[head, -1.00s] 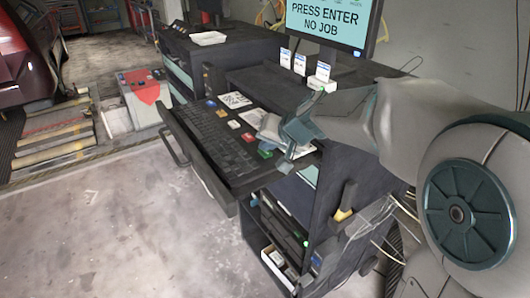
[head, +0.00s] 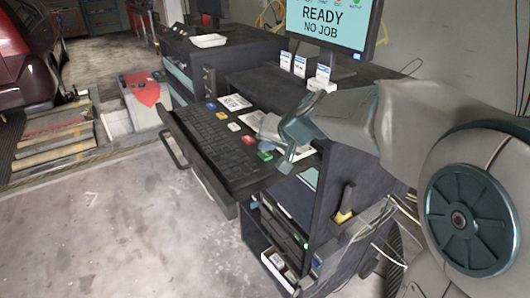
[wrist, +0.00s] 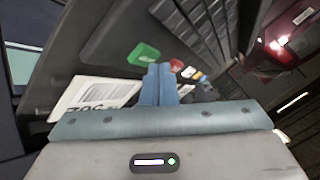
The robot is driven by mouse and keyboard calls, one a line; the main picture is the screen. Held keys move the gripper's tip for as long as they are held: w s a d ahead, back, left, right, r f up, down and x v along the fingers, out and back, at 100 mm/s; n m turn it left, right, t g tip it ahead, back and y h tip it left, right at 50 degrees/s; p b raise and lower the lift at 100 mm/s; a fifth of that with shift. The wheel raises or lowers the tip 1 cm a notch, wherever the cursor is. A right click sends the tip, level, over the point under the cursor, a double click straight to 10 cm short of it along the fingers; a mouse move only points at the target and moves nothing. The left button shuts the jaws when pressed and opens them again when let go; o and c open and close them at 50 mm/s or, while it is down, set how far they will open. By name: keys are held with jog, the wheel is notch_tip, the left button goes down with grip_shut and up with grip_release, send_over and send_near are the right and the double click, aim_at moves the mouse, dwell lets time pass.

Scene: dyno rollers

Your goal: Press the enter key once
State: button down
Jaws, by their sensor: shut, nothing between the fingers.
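The keyboard (head: 212,135) lies on the pulled-out drawer of the dark cabinet. A green key (head: 265,155) sits at its near right end, and a red key (head: 248,139) lies just behind it. The green key also shows in the wrist view (wrist: 143,54), with a white mark too small to read. I cannot read which key is labelled enter. My gripper (head: 287,166) is shut and empty, just right of the green key. In the wrist view, its closed blue fingers (wrist: 158,82) appear beside the green key, apart from it. The monitor (head: 325,22) reads "READY" and "NO JOB".
White and blue cards (head: 300,65) stand below the monitor. A white sheet with a printed code (wrist: 95,95) lies close to my fingers. The drawer's handle (head: 172,150) sticks out over open floor (head: 110,230). A red car (head: 30,50) stands far left.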

aim_at(268, 157)
jog(key=shift+r, duration=0.3)
jog(key=shift+r+p, duration=1.8)
jog(key=shift+r, duration=0.8)
jog(key=shift+f, duration=0.1)
jog(key=s+d+f+g+h, duration=0.1)
jog(key=s+d+f+h, duration=0.1)
jog(key=s+d, duration=0.3)
jog(key=s+d+f+g+h, duration=0.1)
jog(key=s+d+f, duration=0.3)
jog(key=s, duration=0.7)
jog(key=s+d+f+n+g+h, duration=0.1)
jog(key=s+d+f+g+h, duration=0.1)
jog(key=s+d, duration=0.4)
jog(key=s+f+h, duration=0.1)
jog(key=s, duration=0.2)
